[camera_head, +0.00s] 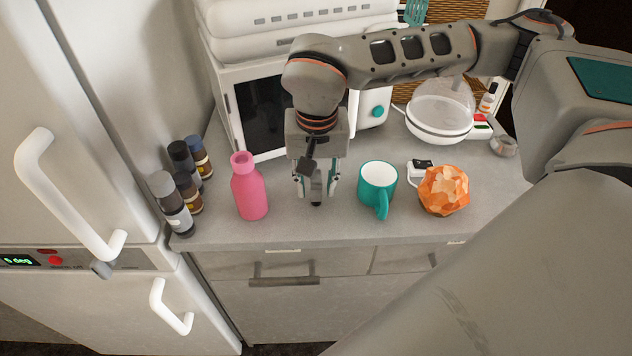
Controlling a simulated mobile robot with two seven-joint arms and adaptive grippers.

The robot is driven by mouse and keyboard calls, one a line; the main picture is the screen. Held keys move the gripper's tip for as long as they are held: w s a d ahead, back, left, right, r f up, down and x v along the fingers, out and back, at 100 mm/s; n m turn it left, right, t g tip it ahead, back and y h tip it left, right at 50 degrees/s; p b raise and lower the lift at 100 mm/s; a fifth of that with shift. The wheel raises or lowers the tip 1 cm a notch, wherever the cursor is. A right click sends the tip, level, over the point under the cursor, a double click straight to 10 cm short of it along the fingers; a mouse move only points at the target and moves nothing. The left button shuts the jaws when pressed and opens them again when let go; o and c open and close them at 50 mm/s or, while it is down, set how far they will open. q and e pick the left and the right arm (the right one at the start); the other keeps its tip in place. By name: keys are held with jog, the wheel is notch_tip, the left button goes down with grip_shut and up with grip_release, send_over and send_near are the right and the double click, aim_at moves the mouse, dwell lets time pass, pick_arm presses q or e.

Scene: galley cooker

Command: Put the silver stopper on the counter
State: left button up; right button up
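My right gripper (316,190) comes down from above, between the pink bottle and the teal mug, low over the front part of the counter (285,226). A small grey piece with a dark lower end, which looks like the silver stopper (316,186), shows between its fingers. The fingers appear closed around it. I cannot tell whether its lower end touches the counter. My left gripper is not in view.
The pink bottle (249,190) stands left of the gripper. The teal mug (378,185) and an orange faceted ball (444,190) are on the right. Several dark-capped bottles (178,210) stand by the fridge. A white microwave (260,110) is behind. Bare counter lies in front.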

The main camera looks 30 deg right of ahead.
notch_tip(320, 180, up, 12)
jog(key=s, duration=0.1)
jog(key=shift+s+a+r+p, duration=0.15)
jog(key=shift+a+p, duration=0.25)
dwell(0.6)
